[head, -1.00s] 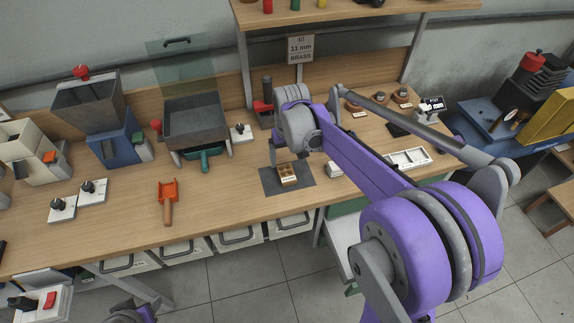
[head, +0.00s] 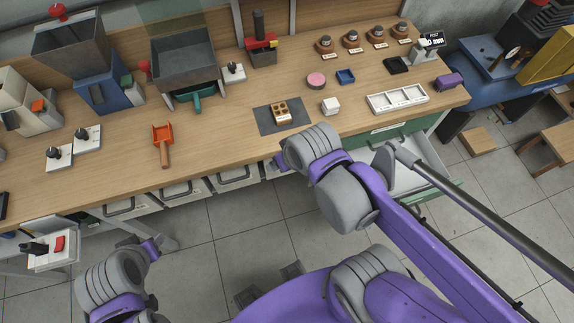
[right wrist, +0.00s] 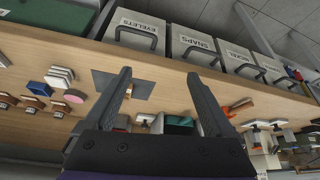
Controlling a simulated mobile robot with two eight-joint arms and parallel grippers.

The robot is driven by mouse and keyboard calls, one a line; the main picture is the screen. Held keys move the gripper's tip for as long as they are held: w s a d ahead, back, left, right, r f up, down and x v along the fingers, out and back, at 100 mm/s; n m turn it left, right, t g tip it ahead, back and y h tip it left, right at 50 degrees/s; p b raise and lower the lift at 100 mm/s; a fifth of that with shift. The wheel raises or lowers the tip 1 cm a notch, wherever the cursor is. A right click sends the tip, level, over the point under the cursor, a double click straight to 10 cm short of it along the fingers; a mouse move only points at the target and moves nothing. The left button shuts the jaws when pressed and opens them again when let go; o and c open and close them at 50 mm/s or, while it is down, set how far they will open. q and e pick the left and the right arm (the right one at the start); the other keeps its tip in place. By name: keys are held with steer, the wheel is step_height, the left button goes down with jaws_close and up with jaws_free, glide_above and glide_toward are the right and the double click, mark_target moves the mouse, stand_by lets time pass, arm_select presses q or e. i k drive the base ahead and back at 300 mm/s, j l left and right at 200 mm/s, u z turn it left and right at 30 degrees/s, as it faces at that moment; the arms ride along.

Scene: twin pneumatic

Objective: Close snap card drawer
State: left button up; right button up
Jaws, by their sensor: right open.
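A green-sided drawer (head: 436,178) with a pale inside stands pulled out below the bench's right end in the head view. My right arm crosses in front and hides part of it. I cannot read a label that names it the snap card drawer. In the right wrist view, a white bin marked SNAPS (right wrist: 195,50) sits under the bench edge.
A green cabinet (head: 392,134) is under the bench's right end. White bins with dark handles (head: 233,176) line the front. On the bench are a wooden block on a dark mat (head: 263,128), a white sorting tray (head: 398,99) and an orange scoop (head: 162,140).

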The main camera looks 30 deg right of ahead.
mark_target(411, 188)
steer(key=z, duration=2.8)
steer(key=k, duration=0.2)
